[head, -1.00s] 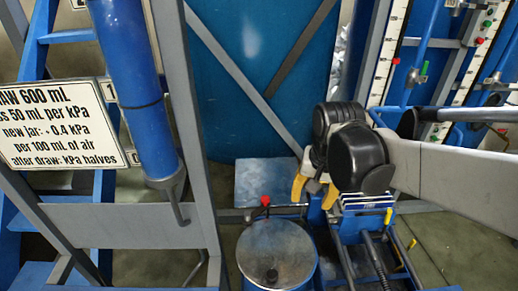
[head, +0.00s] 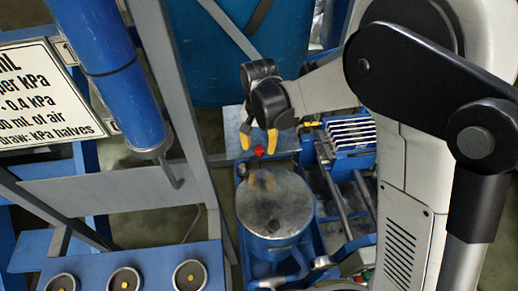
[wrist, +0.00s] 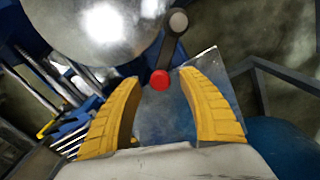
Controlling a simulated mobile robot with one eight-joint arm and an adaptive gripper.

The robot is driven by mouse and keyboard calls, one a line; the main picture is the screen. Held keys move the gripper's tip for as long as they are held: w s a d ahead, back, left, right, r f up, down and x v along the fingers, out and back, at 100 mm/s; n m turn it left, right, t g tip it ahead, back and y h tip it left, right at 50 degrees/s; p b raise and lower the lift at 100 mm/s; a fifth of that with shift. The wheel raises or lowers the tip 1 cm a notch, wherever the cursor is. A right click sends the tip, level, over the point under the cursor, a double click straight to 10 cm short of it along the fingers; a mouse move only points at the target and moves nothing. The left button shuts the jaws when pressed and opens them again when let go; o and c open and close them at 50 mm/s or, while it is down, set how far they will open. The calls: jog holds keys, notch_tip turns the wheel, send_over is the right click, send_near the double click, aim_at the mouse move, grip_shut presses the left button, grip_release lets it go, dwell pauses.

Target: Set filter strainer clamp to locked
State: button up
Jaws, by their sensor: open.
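The clamp lever has a red knob (head: 259,150) at the back edge of the round metal lid of the strainer pot (head: 290,205). In the wrist view the red knob (wrist: 160,80) sits on the end of a dark lever arm (wrist: 172,50) that runs up to a grey pivot, beside the shiny lid (wrist: 95,30). My gripper (head: 259,138) is open, its two yellow fingers just behind and above the knob. In the wrist view my gripper (wrist: 168,85) shows the knob between the fingertips, apart from both. Whether the clamp is locked cannot be told.
A grey frame post (head: 180,110) and a blue cylinder (head: 110,75) stand left of the pot. A blue rack with pale slats (head: 350,133) is at its right. Round gauges (head: 125,280) line a blue panel at front left. A metal plate (wrist: 160,120) lies below the fingers.

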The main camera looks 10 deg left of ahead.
jog(key=shift+f, duration=0.6)
grip_shut()
